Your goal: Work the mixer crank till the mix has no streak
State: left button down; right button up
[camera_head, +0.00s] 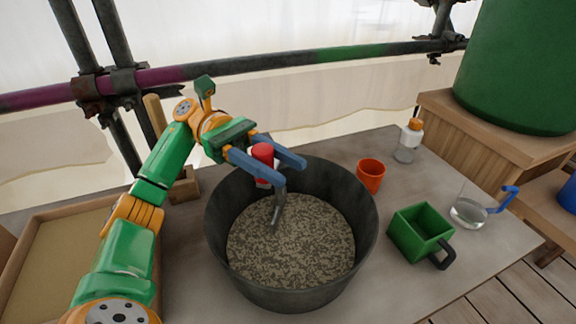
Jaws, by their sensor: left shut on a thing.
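A dark round mixing tub (365,225) stands on the table, holding a speckled grey-and-tan mix (300,248). The mix looks mottled light and dark across its surface. A crank with a red knob (263,152) and a bent grey metal shaft (279,205) reaches down into the mix. My left gripper (270,165) comes in from the left over the tub's back rim. Its blue fingers sit on either side of the knob and are shut on it. My right gripper does not show.
Right of the tub are an orange cup (371,176), a green box-shaped scoop (421,232), a clear jug (468,212) and an orange-capped bottle (409,141). A shallow tray (60,211) lies at left. Scaffold pipes (250,63) run behind the table. A green barrel (520,65) stands at far right.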

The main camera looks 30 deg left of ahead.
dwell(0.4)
pick_arm(q)
jog(key=c, duration=0.5)
grip_release()
jog(key=s+d+r+b, duration=0.1)
jog(key=s+d+r, duration=0.2)
jog(key=s+r, duration=0.3)
jog(key=s+d+r+b, duration=0.1)
jog(key=s+d+r, duration=0.3)
jog(key=s+r, duration=0.2)
jog(key=shift+d+r, duration=0.25)
jog(key=shift+r, duration=0.3)
